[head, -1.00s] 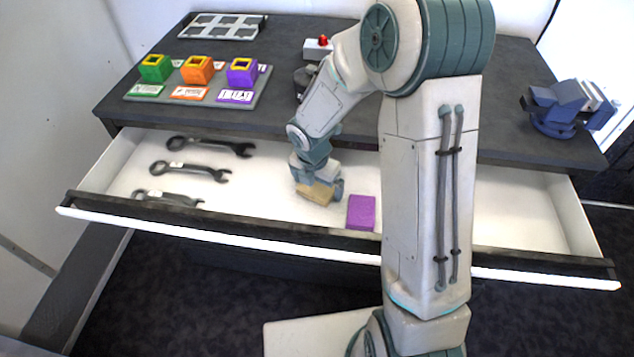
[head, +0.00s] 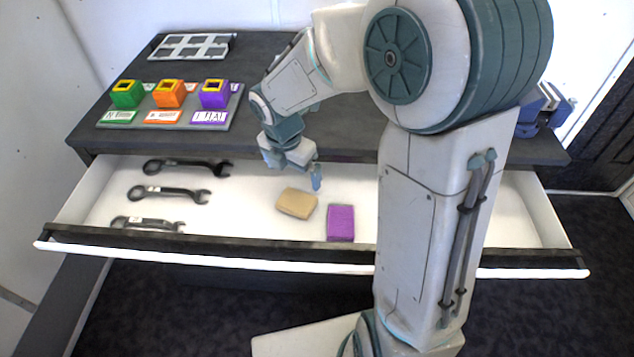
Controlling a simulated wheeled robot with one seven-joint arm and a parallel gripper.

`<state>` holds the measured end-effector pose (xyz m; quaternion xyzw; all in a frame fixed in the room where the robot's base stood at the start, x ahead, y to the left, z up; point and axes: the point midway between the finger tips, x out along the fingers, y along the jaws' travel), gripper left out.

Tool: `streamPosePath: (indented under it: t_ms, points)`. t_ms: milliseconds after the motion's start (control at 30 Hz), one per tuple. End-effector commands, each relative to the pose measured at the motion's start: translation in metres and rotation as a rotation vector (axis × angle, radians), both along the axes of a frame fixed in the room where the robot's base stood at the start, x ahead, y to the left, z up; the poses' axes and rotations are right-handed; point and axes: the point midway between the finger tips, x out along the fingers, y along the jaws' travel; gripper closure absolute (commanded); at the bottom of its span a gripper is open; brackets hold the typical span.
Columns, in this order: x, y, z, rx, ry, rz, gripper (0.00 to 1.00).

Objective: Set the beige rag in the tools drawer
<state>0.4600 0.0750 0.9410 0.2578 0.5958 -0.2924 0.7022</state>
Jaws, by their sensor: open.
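The beige rag (head: 297,203) lies flat on the white floor of the open tools drawer (head: 250,216), near its middle. A purple rag or sponge (head: 340,223) lies just to its right and a little nearer the drawer front, apart from it. My gripper (head: 293,180) is open and empty, above the drawer and just behind and above the beige rag, apart from it. One fingertip shows clearly at the right; the other is partly hidden.
Several dark wrenches (head: 168,193) lie in the drawer's left part. On the dark worktop (head: 345,138) stand green, orange and purple blocks on a labelled board (head: 222,115), a grey grid tray (head: 192,46) and a blue vise (head: 545,110). My arm hides the drawer's right middle.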

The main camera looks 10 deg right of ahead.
Motion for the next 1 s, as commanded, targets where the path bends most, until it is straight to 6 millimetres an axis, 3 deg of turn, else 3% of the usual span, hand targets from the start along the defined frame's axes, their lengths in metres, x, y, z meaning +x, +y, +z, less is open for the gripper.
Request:
streamPosePath:
  t_ms: [400,700,833,1000]
  points:
    - [-0.076,-0.051,0.059,0.147,-0.176,-1.107,0.00]
    - [-0.138,-0.071,0.081,0.367,-0.224,-1.926,0.00]
    - [-0.155,-0.074,0.083,0.439,-0.208,-2.163,0.00]
    - [-0.164,-0.075,0.084,0.479,-0.188,-2.304,0.00]
